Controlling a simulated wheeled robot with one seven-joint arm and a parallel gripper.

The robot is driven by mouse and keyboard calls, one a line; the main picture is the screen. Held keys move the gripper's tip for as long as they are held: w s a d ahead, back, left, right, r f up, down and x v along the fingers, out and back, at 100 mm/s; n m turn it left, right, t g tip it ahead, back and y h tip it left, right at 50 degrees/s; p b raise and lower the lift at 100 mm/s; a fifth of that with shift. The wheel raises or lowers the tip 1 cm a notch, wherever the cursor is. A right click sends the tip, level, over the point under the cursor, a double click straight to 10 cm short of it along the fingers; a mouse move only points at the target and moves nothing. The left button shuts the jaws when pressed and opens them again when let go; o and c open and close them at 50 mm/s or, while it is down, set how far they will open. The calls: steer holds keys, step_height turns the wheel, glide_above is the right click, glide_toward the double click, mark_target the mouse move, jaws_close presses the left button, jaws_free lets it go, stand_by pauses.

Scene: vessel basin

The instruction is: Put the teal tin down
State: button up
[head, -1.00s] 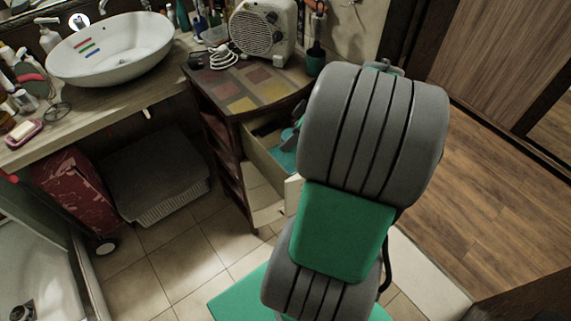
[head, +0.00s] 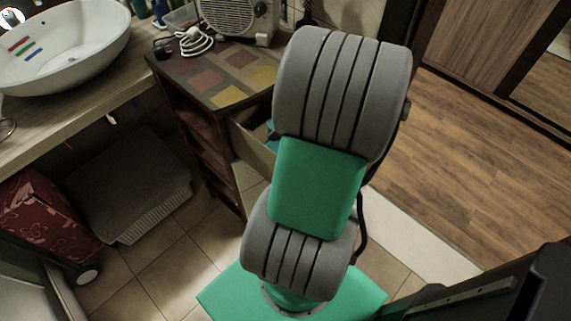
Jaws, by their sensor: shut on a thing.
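I cannot make out the teal tin in the head view. My own grey and green arm fills the middle of the picture and hides what is behind it. My gripper is not in view. A small teal-blue patch shows inside the open drawer (head: 250,150) of the cabinet, just left of my arm. It is too covered to tell what it is.
The cabinet (head: 205,88) has a patchwork top bearing a white cable (head: 194,42) and a heater (head: 238,18). A white basin (head: 75,62) stands on the counter at left. Wooden floor (head: 475,160) is clear.

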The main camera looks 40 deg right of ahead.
step_height(320, 180, down, 10)
steer(key=shift+a, duration=0.1)
steer(key=shift+f+b, duration=0.25)
steer(key=shift+b, duration=0.1)
steer(key=o, duration=1.2)
steer(key=shift+r, duration=0.1)
steer(key=shift+o, duration=0.2)
steer(key=shift+r+p, duration=0.35)
steer(key=shift+p, duration=0.05)
steer(key=v, duration=1.1)
steer(key=shift+s+r, duration=0.15)
steer(key=shift+r, duration=0.15)
